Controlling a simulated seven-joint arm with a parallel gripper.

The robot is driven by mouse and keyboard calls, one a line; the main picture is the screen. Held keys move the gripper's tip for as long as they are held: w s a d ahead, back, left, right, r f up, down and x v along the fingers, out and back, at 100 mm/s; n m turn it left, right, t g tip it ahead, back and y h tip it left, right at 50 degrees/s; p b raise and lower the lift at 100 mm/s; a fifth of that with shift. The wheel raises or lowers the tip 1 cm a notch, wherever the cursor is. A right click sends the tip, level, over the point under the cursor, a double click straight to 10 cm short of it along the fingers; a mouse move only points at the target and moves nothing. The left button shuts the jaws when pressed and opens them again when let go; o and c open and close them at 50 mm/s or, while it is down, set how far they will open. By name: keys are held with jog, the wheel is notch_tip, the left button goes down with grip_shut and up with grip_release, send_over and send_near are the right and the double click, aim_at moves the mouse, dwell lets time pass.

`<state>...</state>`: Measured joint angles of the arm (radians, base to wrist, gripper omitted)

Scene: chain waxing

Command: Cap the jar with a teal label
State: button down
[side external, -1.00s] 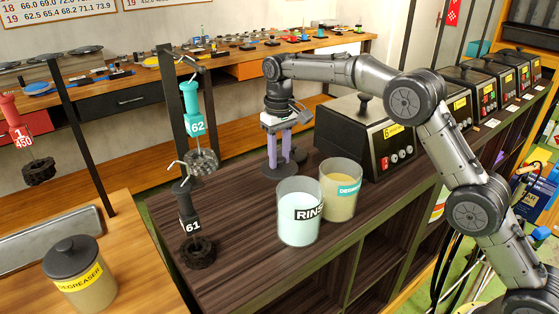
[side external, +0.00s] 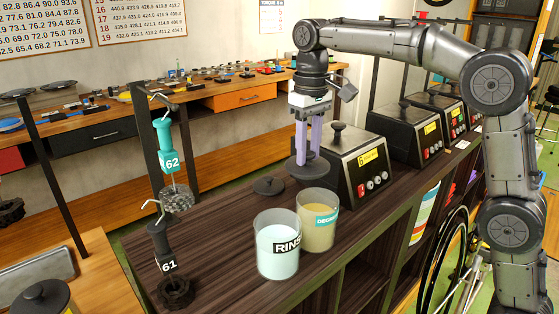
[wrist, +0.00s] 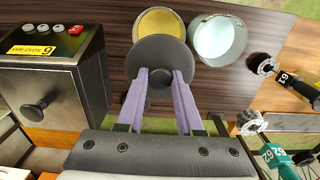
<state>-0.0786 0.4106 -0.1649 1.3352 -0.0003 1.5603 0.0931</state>
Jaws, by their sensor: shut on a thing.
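The jar with the teal label (side external: 318,222) stands uncapped on the dark counter and holds a yellowish liquid. In the wrist view the jar (wrist: 158,22) shows just beyond the held lid, which partly overlaps it. My gripper (side external: 308,152) is shut on the knob of a dark round lid (side external: 304,171) and holds it level. The lid is in the air, above and behind the jar in the side view. In the wrist view the lid (wrist: 160,55) lies across the purple fingertips, which hide part of its knob.
The open RINSE jar (side external: 277,250) stands touching or very near the teal-label jar. A second dark lid (side external: 268,186) lies on the counter behind them. A wax machine (side external: 352,168) is to the right. Chains hang on holders 62 (side external: 165,150) and 61 (side external: 163,245) at left.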

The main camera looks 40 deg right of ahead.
aim_at(320, 172)
jog(key=s, duration=0.2)
jog(key=shift+s+d+r, duration=0.15)
jog(key=shift+s+d, duration=0.05)
jog(key=shift+s, duration=0.15)
jog(key=shift+s+f, duration=0.2)
jog(key=shift+s, duration=0.05)
jog(key=shift+f, duration=3.2)
jog(key=shift+c, duration=2.4)
grip_release()
